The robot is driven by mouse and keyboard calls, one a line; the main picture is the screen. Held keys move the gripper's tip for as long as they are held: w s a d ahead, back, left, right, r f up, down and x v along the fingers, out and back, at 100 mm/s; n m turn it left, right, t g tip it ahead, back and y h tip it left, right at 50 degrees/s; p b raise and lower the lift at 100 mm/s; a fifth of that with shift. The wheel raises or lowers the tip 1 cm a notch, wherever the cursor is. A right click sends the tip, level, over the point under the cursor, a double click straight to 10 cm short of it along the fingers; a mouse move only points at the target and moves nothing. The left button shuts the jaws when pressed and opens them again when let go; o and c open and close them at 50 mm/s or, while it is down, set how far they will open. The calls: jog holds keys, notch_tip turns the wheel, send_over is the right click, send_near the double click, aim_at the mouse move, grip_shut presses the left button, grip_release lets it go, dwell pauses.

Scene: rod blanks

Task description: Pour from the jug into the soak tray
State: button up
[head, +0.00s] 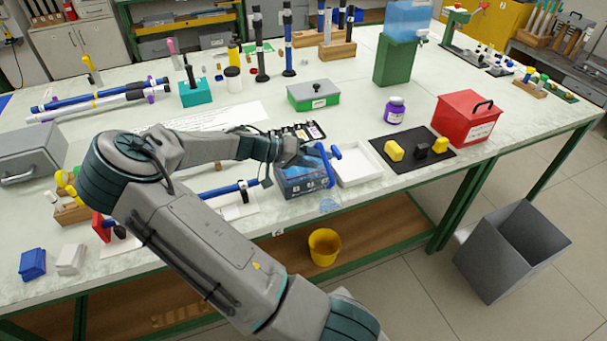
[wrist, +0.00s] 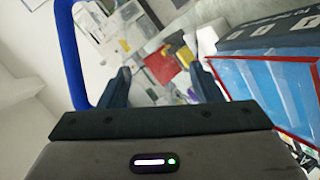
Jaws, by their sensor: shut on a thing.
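A blue handle-like frame (head: 326,166), seemingly part of the jug, shows at my gripper (head: 308,154) in the head view. In the wrist view a thick blue bar (wrist: 70,55) curves down beside the left finger. The white shallow tray (head: 377,178), likely the soak tray, lies on the bench just right of the blue frame. Its visible inside looks plain white; its left part is close to the gripper.
A black mat (head: 418,160) with yellow and black blocks and a red box (head: 467,118) lie right of the tray. A yellow bucket (head: 324,247) is below.

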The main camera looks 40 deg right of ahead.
jog(key=shift+r+m+t+b, duration=0.1)
jog(key=shift+m+t+b, duration=0.2)
jog(key=shift+t+b, duration=0.15)
jog(key=shift+s+r+m+t+b, duration=0.1)
jog(key=shift+r+m+t+b, duration=0.25)
jog(key=shift+r+m, duration=0.25)
jog(key=shift+m+t+b, duration=0.4)
jog(key=shift+m+b, duration=0.1)
jog(key=shift+b, duration=0.4)
jog(key=shift+r+b, duration=0.15)
jog(key=shift+b, duration=0.15)
jog(key=shift+r+m+t, duration=0.25)
jog(key=shift+m+t, duration=0.15)
